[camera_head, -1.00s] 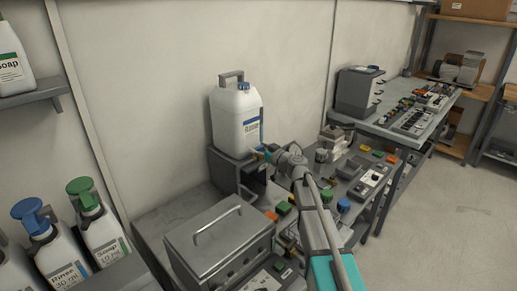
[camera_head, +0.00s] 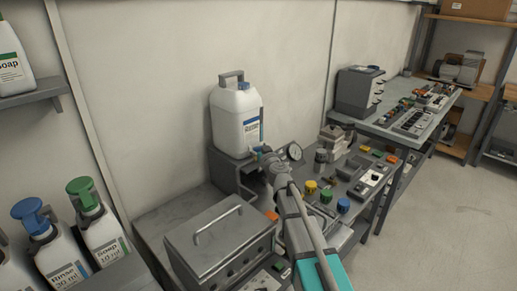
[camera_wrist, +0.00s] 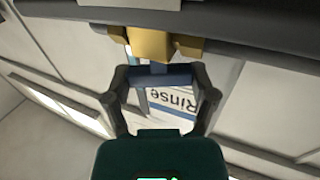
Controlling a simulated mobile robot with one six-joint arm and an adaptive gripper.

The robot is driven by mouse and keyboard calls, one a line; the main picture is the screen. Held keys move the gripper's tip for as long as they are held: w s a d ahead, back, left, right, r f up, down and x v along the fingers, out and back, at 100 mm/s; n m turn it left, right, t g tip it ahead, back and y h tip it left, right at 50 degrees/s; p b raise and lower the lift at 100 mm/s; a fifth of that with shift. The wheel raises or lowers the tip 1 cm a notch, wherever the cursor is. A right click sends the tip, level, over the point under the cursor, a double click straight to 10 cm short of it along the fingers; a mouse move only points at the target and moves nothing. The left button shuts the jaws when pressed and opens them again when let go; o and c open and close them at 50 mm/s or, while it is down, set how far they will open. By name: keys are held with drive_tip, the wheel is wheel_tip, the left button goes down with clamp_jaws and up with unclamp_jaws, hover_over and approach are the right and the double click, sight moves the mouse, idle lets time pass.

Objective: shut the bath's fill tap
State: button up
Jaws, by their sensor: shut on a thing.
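The fill tap is a brass body (camera_wrist: 152,43) with a blue handle (camera_wrist: 160,75) in the wrist view. My gripper (camera_wrist: 163,78) is shut on the blue handle, one finger at each end of it. In the head view, my gripper (camera_head: 262,158) is at the front of the stand under a white canister (camera_head: 236,118), where the tap is small and mostly hidden by my wrist. The bath appears to be the grey metal box (camera_head: 205,262) with a closed, handled lid, in front of the stand. I cannot tell the tap's flow state.
A pressure gauge (camera_head: 294,151) stands just right of my wrist. Yellow (camera_head: 310,187) and blue (camera_head: 343,205) knobs are on the bench beside my arm. Pump bottles (camera_head: 103,232) stand at lower left. A Rinse label (camera_wrist: 172,100) shows beyond my fingers. The floor at right is clear.

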drive_tip(key=m+h, duration=0.2)
drive_tip(key=h, duration=0.1)
drive_tip(key=m+t+h, duration=0.1)
drive_tip(key=m+h, duration=0.1)
drive_tip(key=h, duration=0.1)
drive_tip(key=shift+w+a+h, duration=0.1)
drive_tip(key=shift+a+h, duration=0.05)
drive_tip(key=shift+h, duration=0.25)
drive_tip(key=shift+r+m+h, duration=0.1)
drive_tip(key=shift+m+h, duration=1.5)
drive_tip(key=shift+h, duration=0.9)
drive_tip(key=o, duration=1)
drive_tip(key=shift+o, duration=0.2)
